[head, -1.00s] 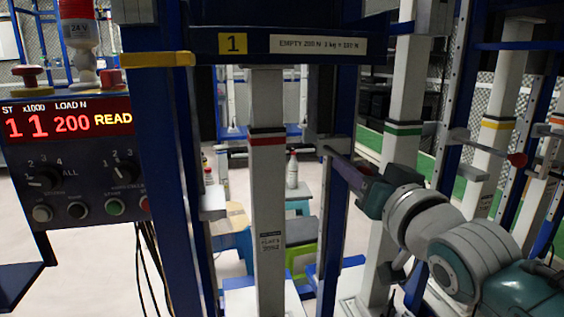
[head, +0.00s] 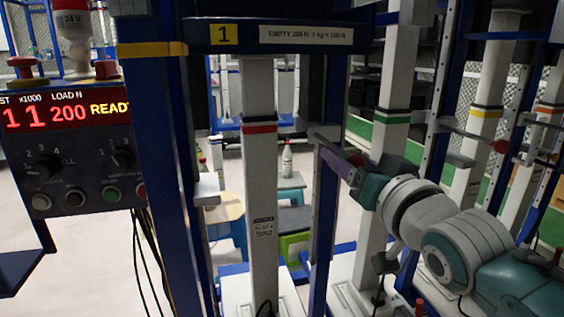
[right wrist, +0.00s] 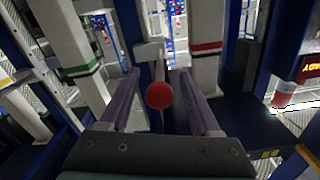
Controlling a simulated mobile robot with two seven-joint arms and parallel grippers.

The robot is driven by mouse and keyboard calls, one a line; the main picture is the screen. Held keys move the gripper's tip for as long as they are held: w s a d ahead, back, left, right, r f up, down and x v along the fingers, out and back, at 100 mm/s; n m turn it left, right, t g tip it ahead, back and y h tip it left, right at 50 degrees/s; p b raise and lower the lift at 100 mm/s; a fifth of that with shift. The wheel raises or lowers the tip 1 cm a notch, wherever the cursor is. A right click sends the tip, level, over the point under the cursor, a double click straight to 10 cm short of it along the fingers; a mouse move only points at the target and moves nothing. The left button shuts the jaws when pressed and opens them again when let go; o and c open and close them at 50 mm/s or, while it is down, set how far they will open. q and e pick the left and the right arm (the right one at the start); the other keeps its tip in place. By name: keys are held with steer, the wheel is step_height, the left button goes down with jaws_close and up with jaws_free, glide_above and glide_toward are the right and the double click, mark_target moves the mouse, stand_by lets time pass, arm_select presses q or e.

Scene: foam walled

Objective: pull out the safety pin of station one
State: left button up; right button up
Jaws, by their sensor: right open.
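Station one carries a yellow "1" plate (head: 224,35) on its blue crossbeam, above a white column (head: 259,190) with a red band. In the right wrist view the safety pin's round red knob (right wrist: 160,95) sits between the two purple fingers of my right gripper (right wrist: 157,78), with clear gaps on both sides. The pin's thin shaft runs from the knob toward a pale bracket (right wrist: 150,50). In the head view my right gripper (head: 335,163) is open beside the blue upright right of the column. The knob is hidden there. My left gripper is out of view.
A control box with a red display (head: 65,113) stands at the left, its cables hanging below. Another red-knobbed pin (head: 501,146) sticks out at a neighbouring station on the right. A bottle stands on a teal stool (head: 290,183) behind the column.

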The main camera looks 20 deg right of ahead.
steer(key=s+p, duration=0.1)
steer(key=s, duration=0.8)
steer(key=shift+s+a, duration=0.3)
steer(key=shift+s, duration=0.05)
